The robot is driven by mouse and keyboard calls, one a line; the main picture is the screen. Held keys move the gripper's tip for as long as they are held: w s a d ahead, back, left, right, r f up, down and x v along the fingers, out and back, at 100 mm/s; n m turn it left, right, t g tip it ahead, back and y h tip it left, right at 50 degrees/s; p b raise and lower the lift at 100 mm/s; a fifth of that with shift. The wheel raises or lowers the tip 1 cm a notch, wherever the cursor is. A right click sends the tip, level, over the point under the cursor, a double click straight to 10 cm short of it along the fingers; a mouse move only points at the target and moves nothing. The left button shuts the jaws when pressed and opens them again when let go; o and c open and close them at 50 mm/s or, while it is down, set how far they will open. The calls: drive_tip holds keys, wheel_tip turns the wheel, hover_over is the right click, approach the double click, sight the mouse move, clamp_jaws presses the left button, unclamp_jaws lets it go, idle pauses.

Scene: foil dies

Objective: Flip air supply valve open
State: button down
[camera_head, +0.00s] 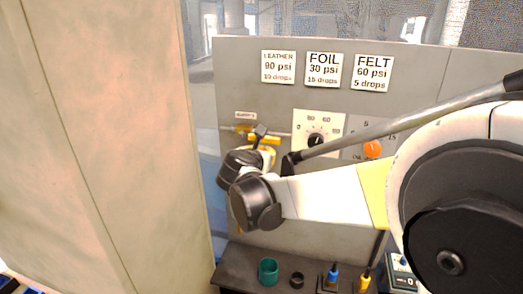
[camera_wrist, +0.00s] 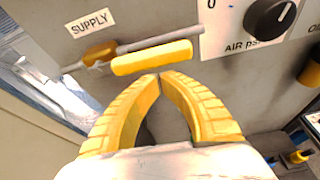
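The air supply valve has a brass body (camera_wrist: 100,53) on a thin metal pipe, under a SUPPLY label (camera_wrist: 88,23) on the grey panel. Its yellow handle (camera_wrist: 152,57) extends right from the body, just below the pipe and roughly along it. In the head view the handle (camera_head: 264,139) shows just above my gripper, which my wrist partly hides. My gripper (camera_wrist: 159,77) has yellow fingers with their tips together and nothing seen between them. The tips are just below the handle's middle; I cannot tell whether they touch it.
A black air psi knob (camera_wrist: 269,17) is right of the valve, and an orange knob (camera_head: 373,149) is farther right. Three setting cards top the panel. A shelf (camera_head: 245,277) below holds a green cup (camera_head: 268,271). A beige cabinet (camera_head: 95,150) stands at left.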

wheel_tip(320, 180, down, 4)
drive_tip(key=b, duration=0.3)
drive_tip(key=p+v, duration=0.2)
drive_tip(key=v, duration=0.8)
drive_tip(key=shift+a+r, duration=0.2)
drive_tip(key=shift+r, duration=0.25)
